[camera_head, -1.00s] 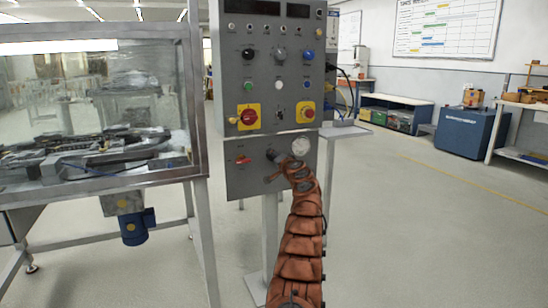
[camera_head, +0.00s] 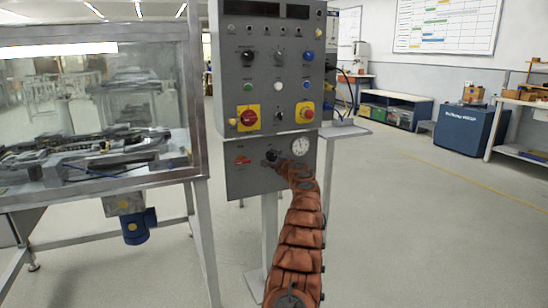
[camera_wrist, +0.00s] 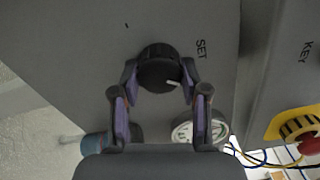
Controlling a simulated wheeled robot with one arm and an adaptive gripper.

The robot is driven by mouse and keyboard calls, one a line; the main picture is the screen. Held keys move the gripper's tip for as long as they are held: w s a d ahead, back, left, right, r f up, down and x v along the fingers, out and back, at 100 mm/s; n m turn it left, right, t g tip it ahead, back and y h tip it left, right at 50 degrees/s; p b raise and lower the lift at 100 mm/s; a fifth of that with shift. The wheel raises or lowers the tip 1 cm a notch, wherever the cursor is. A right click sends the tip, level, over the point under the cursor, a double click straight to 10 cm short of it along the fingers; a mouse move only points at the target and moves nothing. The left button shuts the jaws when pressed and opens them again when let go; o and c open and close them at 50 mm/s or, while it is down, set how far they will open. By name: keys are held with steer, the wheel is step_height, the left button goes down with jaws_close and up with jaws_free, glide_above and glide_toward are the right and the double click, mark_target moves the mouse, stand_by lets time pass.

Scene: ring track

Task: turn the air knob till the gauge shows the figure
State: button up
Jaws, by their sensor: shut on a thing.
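The air knob is a black round knob with a white pointer line; in the wrist view the knob (camera_wrist: 157,76) sits on the grey panel beside the label SET. My gripper (camera_wrist: 160,88) has a finger on each side of the knob and is shut on it. The pointer line points toward the lower right of that view. In the head view my gripper (camera_head: 272,162) is at the lower panel, largely covering the knob. The round white gauge (camera_head: 300,146) is up and right of it; its reading is too small to tell. In the wrist view a finger partly covers the gauge (camera_wrist: 184,131).
A red handle (camera_head: 242,160) is left of the knob. The upper control box (camera_head: 266,70) carries several buttons and knobs, with a red emergency button (camera_wrist: 309,144) near in the wrist view. A glass-walled machine (camera_head: 100,185) stands left. Floor at right is clear.

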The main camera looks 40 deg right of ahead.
steer(key=shift+f+m, duration=0.1)
steer(key=shift+m, duration=0.5)
steer(key=o, duration=1.1)
steer(key=shift+o, duration=0.2)
steer(key=shift+a, duration=0.1)
